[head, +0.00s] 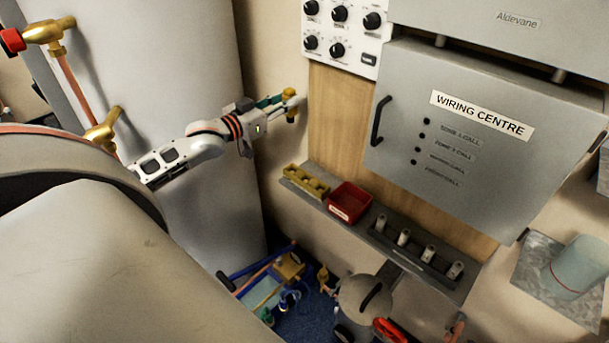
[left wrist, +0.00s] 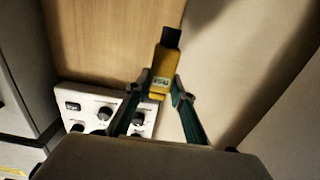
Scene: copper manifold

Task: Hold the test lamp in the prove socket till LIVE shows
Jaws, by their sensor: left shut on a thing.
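My left gripper (head: 284,104) is shut on the yellow test lamp (head: 291,92), in front of the beige wall, left of the white control panel (head: 340,32). In the left wrist view the lamp (left wrist: 160,82) stands between the two fingertips (left wrist: 160,90), with a dark end pointing away and a small pale label whose text is too small to read. The lamp is clear of the panel in the head view. I cannot pick out the prove socket for sure; the panel has several black knobs and a small dark window (head: 369,59). My right gripper is not in view.
Below the gripper a shelf holds a yellow block (head: 307,182), a red tray (head: 348,203) and a grey rack with several cylinders (head: 418,247). The grey wiring centre (head: 480,140) sticks out at right. A large white cylinder (head: 180,60) with brass valves stands at left.

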